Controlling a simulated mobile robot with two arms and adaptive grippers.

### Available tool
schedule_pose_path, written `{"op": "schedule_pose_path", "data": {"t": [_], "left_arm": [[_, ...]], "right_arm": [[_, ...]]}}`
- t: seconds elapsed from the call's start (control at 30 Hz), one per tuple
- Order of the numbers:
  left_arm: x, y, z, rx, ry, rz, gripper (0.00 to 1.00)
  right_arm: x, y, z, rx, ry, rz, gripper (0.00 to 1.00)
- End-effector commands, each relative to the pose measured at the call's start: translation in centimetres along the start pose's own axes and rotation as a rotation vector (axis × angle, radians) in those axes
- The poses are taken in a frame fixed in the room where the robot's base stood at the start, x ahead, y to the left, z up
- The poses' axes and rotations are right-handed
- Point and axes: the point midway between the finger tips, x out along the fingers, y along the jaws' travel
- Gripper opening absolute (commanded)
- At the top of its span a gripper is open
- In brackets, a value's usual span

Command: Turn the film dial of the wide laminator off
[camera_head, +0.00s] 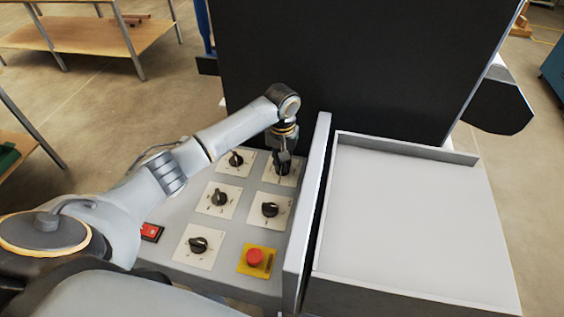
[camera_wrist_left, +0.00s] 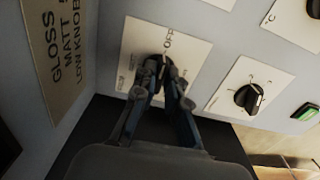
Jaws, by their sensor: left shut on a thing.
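The laminator's control panel (camera_head: 225,222) carries several black dials on white plates. The upper right dial (camera_head: 281,168) is the one my left gripper (camera_head: 283,152) is at, reaching down from above. In the left wrist view, the two fingers of my left gripper (camera_wrist_left: 168,82) are closed around this black dial (camera_wrist_left: 153,66). Its white plate (camera_wrist_left: 140,38) has the word OFF at the top edge and smaller marks at the left. The fingers hide much of the dial, so its pointer direction is hard to tell. My right gripper is not in view.
Other dials stand close by, at upper left (camera_head: 236,159) and below (camera_head: 269,209). A red stop button on a yellow plate (camera_head: 254,259) and a red switch (camera_head: 151,232) sit lower. A grey wall (camera_head: 312,205) rises right of the panel, beside a white tray (camera_head: 410,215).

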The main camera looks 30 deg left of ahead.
Motion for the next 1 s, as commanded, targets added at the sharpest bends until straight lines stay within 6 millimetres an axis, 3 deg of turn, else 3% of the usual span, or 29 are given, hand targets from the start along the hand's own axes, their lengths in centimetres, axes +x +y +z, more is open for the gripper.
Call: {"op": "schedule_pose_path", "data": {"t": [0.13, 0.17, 0.27, 0.67, 1.0], "left_arm": [[-0.2, 0.0, -0.2, 0.0, 0.007, 0.001, 0.0], [-0.2, 0.0, -0.2, 0.0, 0.007, 0.001, 0.16], [-0.2, 0.0, -0.2, 0.0, 0.006, 0.001, 0.35], [-0.8, 0.0, -0.1, 0.001, 0.004, 0.002, 0.35], [-7.4, 0.0, -0.2, 0.001, 0.008, 0.003, 0.35]], "right_arm": [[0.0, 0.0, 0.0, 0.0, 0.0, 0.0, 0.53], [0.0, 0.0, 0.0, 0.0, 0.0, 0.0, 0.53], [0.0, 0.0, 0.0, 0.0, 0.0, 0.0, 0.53], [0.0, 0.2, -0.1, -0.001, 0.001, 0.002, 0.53], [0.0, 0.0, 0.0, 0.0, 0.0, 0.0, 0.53]]}}
